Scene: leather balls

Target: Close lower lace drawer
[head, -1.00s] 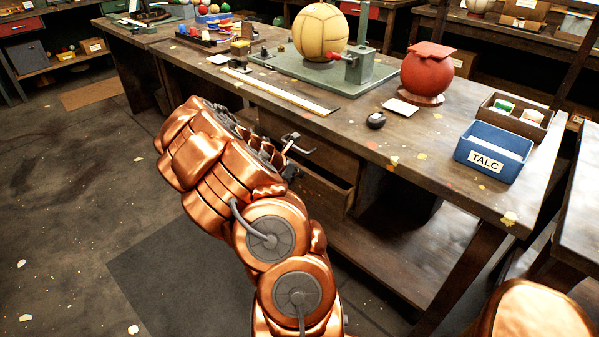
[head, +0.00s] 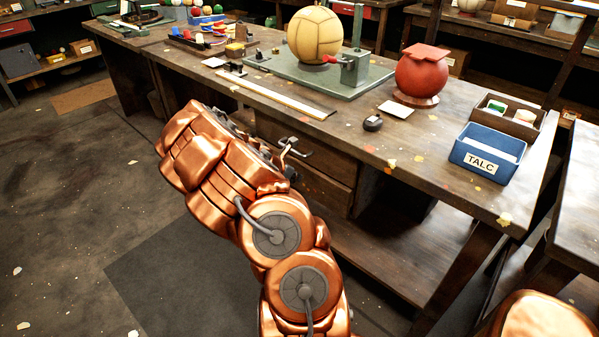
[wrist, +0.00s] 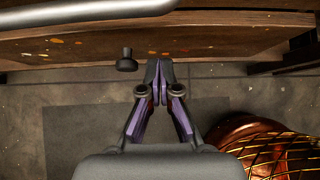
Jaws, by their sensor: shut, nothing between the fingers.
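The lower drawer (head: 325,190) is under the workbench, below the upper drawer (head: 320,158). Its front now looks about flush with the upper one, and no open interior shows; a small gap cannot be ruled out. In the wrist view a worn wooden front (wrist: 215,42) runs across the top, with a dark round knob (wrist: 126,62) at left. My gripper (wrist: 158,72) is shut and empty, its tips at that front's lower edge, right of the knob. Whether they touch it is not clear. In the head view my copper arm hides the fingers and the drawer's left part.
A metal bar handle (head: 296,147) sticks out at the upper drawer; a grey bar (wrist: 90,32) crosses the wrist view's top. On the workbench (head: 340,125) are a tan ball (head: 314,36), a red ball (head: 421,75) and a blue TALC box (head: 487,155). Open floor lies left.

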